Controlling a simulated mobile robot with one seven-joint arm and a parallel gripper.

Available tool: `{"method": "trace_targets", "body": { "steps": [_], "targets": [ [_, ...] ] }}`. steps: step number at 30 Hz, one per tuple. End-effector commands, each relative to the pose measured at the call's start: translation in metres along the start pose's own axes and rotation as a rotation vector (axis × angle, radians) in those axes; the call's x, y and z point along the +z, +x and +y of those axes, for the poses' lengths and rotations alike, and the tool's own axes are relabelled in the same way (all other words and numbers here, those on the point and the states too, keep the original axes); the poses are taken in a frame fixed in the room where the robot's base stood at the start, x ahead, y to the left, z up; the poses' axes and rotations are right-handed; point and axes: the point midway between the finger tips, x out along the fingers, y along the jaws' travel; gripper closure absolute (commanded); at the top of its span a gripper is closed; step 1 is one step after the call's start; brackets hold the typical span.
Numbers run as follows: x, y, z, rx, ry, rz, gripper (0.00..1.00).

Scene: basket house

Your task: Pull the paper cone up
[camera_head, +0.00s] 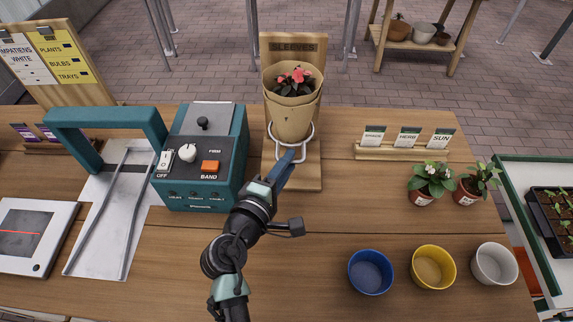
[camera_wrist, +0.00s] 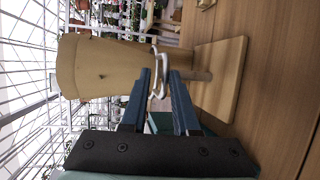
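The paper cone (camera_head: 291,118) is a tan sleeve around a plant with pink-red flowers (camera_head: 294,76). It stands in a white wire ring on the wooden stand marked SLEEVES (camera_head: 293,47). In the wrist view the cone (camera_wrist: 105,68) lies sideways because the camera is turned. The wire ring (camera_wrist: 157,60) crosses the cone's narrow lower end. My gripper (camera_head: 289,160) is at the front of the ring, low on the cone. In the wrist view my gripper (camera_wrist: 160,77) has its fingers apart, with part of the wire between or just beyond their tips; contact is unclear.
A teal banding machine (camera_head: 204,155) stands close to the left of the stand. Seed packets (camera_head: 408,142) and potted plants (camera_head: 432,184) are to the right. Blue (camera_head: 370,272), yellow (camera_head: 433,267) and white pots (camera_head: 494,264) line the front right.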

Motion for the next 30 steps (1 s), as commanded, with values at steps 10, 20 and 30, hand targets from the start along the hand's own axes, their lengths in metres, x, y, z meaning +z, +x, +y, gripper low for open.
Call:
{"method": "trace_targets", "body": {
  "steps": [10,20,30],
  "targets": [
    [0.000,-0.002,-0.001,-0.001,-0.001,0.001,0.75],
    [-0.001,-0.050,-0.004,-0.002,-0.001,0.004,0.75],
    [-0.001,-0.115,-0.003,-0.002,-0.002,0.003,0.75]
  ]
}}
